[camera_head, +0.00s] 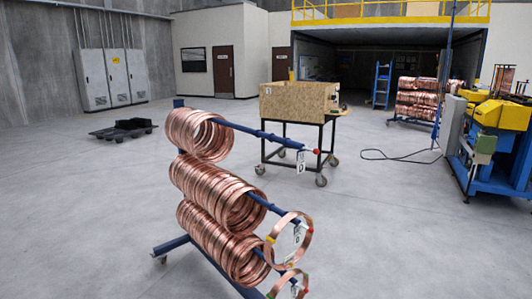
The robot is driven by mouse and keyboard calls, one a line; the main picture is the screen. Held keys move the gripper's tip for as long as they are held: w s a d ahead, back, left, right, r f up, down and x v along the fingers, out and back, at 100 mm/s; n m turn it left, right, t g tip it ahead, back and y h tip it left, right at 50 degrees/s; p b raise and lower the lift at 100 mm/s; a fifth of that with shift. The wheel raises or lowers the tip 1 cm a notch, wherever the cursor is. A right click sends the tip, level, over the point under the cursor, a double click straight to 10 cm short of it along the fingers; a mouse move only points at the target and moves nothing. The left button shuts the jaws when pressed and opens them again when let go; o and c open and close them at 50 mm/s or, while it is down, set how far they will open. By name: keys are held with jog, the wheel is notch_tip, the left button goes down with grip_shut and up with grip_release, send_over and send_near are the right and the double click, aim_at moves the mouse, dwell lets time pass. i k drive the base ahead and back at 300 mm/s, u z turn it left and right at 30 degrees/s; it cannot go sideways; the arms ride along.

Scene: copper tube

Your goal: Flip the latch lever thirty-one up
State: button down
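A blue rack (182,241) in the foreground has three arms loaded with copper tube coils. The top arm (270,135) carries a bundle of coils (192,135) and ends in a red knob (316,151) with a white tag (301,162) hanging below. The middle arm (255,199) carries coils (207,183) and has a white tag (298,234) near its end. The lowest coils (207,238) sit below, with another tag (295,290) near the bottom edge. The tag numbers are too small to read, so I cannot tell which lever is thirty-one. My gripper is not visible.
A single copper ring (306,247) with coloured marks is at the middle arm's end; another is cut off below. A wooden crate on a wheeled cart (284,103) stands behind. A blue and yellow machine (495,135) is at right. Open floor (420,230) lies to the right.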

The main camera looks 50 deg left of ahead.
aim_at(316, 151)
jog(key=u, duration=0.75)
jog(key=i, duration=0.65)
jog(key=u, duration=0.65)
